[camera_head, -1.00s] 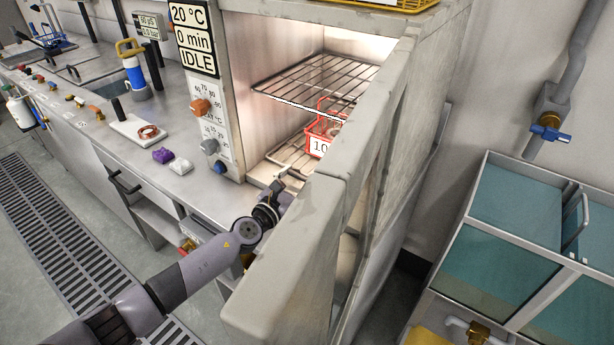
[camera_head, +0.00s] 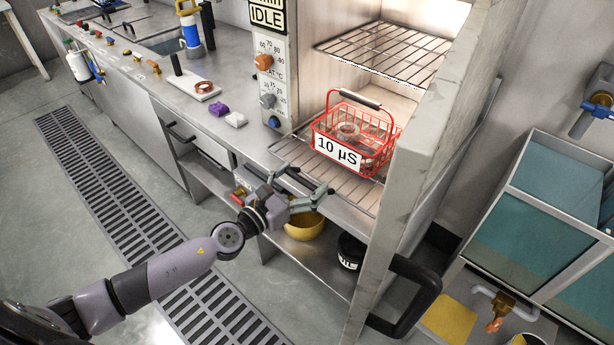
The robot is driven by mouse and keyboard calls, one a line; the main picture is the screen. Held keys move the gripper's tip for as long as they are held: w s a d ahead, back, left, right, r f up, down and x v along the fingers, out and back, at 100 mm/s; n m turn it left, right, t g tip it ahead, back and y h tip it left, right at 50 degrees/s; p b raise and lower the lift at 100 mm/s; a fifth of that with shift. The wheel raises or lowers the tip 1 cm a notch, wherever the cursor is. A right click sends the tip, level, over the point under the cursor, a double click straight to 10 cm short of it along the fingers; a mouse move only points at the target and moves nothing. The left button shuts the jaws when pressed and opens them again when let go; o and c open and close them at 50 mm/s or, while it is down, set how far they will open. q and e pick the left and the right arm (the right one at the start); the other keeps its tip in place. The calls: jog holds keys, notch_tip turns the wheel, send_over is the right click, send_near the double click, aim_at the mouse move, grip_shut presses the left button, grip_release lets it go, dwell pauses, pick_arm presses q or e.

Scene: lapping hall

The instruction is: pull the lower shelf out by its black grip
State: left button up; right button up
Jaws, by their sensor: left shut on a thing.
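The lower shelf (camera_head: 352,187) is a wire rack low in the open oven cabinet. Its front edge lies near the cabinet mouth; I cannot tell how far out it stands. A red wire basket (camera_head: 378,155) with a "10 µS" label sits on it, and a ring-shaped piece shows inside. My left gripper (camera_head: 304,183) is at the shelf's front edge, shut on its black grip, which the fingers largely hide. My right gripper is not in view.
The open cabinet door (camera_head: 418,150), with a black handle (camera_head: 412,295), stands just right of the shelf. An empty upper rack (camera_head: 385,52) is above. A yellow bowl (camera_head: 305,226) and black tub (camera_head: 350,251) sit below. The counter (camera_head: 235,145) runs left.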

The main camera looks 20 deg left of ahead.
pick_arm(q)
jog(key=shift+s+a, duration=0.25)
jog(key=shift+s, duration=0.4)
jog(key=o, duration=1.5)
jog(key=v, duration=1.2)
jog(key=shift+f, duration=0.1)
